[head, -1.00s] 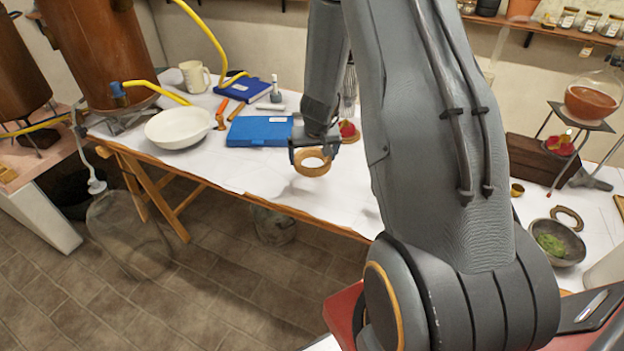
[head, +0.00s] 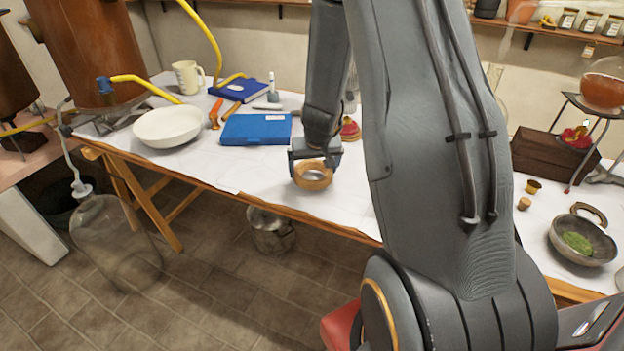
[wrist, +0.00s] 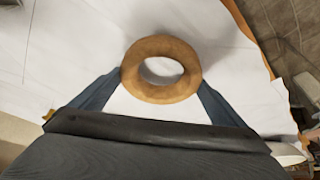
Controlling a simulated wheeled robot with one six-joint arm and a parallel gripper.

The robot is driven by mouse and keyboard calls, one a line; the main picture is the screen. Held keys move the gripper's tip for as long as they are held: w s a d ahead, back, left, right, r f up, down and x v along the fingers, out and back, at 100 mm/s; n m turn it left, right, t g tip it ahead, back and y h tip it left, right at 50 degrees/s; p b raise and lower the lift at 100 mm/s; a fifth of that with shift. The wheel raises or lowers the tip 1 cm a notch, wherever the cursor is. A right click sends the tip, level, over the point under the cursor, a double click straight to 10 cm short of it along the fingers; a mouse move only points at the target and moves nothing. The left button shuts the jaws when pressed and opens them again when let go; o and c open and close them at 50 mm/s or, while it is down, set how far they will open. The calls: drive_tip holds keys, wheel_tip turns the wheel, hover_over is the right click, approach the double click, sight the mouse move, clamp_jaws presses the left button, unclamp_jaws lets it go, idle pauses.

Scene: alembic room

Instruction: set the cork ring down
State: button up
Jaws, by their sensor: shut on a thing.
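The cork ring (head: 313,184) is a light brown, thick ring. My gripper (head: 314,168) is shut on it, one finger on either side, over the white-covered table (head: 240,177) near its front edge. In the wrist view the cork ring (wrist: 139,90) lies between the two blue-grey fingertips (wrist: 161,85), with white table cover seen through its hole. I cannot tell whether the ring touches the table or hangs just above it.
A blue case (head: 256,129) lies behind and left of the ring, and a white bowl (head: 168,126) stands farther left. A red and yellow object (head: 350,130) is close behind my gripper. A grey bowl with green stuff (head: 583,240) stands at right. White table between is clear.

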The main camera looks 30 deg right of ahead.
drive_tip(key=shift+f+b, duration=1.15)
drive_tip(key=shift+b, duration=0.1)
drive_tip(key=shift+f, duration=0.1)
drive_tip(key=o, duration=0.7)
drive_tip(key=p+v, duration=1)
drive_tip(key=v, duration=0.2)
drive_tip(key=s+a+r+n+g, duration=0.1)
drive_tip(key=s+a+r, duration=0.5)
drive_tip(key=s+a, duration=0.2)
drive_tip(key=s+a+r+n+g+y, duration=0.1)
drive_tip(key=s+a+r+n, duration=0.1)
drive_tip(key=s+a+r, duration=0.4)
drive_tip(key=s+a, duration=0.2)
drive_tip(key=s, duration=0.2)
drive_tip(key=shift+s+r+n, duration=0.2)
drive_tip(key=shift+r+n, duration=0.05)
drive_tip(key=shift+n, duration=0.05)
